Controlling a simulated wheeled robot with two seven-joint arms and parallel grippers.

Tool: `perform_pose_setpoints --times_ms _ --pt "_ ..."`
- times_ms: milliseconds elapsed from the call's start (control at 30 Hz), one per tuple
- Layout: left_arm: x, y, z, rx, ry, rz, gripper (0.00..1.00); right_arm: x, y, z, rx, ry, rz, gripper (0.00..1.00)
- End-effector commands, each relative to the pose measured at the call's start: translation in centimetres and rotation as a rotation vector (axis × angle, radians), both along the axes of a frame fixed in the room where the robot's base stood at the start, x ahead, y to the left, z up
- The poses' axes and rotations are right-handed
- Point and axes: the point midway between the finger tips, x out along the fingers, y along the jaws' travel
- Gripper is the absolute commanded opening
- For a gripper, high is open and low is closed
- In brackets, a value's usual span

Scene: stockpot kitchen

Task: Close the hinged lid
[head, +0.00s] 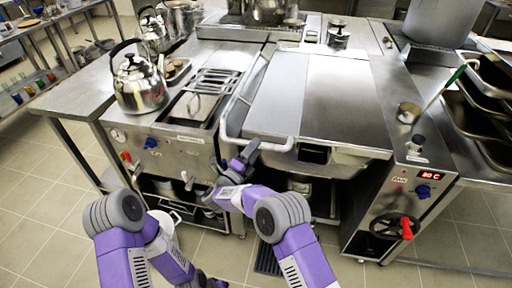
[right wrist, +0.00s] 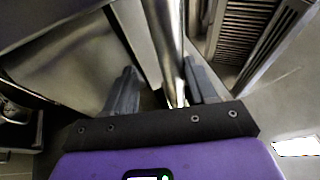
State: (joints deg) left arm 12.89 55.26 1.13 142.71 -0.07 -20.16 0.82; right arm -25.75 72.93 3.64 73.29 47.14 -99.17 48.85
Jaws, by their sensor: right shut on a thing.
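The hinged lid (head: 325,100) is a broad, flat steel plate over the large pan (head: 345,163) in the middle of the head view. It looks close to level; I cannot tell whether it rests fully on the rim. A pale bar handle (head: 268,145) runs along its left side and front left corner. My right gripper (head: 247,153) is at the front left corner. In the right wrist view, its fingers (right wrist: 157,92) are shut on a shiny steel bar (right wrist: 166,45), seemingly that handle. My left arm shows at lower left, but its gripper is not in view.
A kettle (head: 139,84) stands on the left counter beside a fryer-like unit (head: 200,103). Stacked steel trays (head: 486,105) stand at the far right. Open tiled floor lies in front.

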Motion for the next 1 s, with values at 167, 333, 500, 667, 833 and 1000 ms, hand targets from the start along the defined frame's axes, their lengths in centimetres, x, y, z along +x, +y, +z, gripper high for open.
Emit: perform_pose_setpoints --times_ms 167,333,500,667,833,1000 --pt "0.0 0.0 0.8 0.0 0.0 0.0 0.43 -2.5 2.1 -1.1 -0.002 0.011 0.007 0.51" --pt "0.0 0.0 1.2 0.0 0.0 0.0 0.43 -4.3 3.4 -1.6 -0.002 0.006 0.004 0.51" --pt "0.0 0.0 1.3 0.0 0.0 0.0 0.43 -5.1 3.9 -1.8 -0.001 0.002 0.003 0.51" --pt "0.0 0.0 1.3 0.0 0.0 0.0 0.43 -5.1 3.9 -1.8 -0.001 -0.001 0.002 0.51" --pt "0.0 0.0 1.3 0.0 0.0 0.0 0.43 -5.1 3.9 -1.7 0.0 -0.001 0.002 0.51" --pt "0.0 0.0 1.4 0.0 0.0 0.0 0.43 -4.9 3.7 -1.9 -0.007 0.01 0.007 0.51"
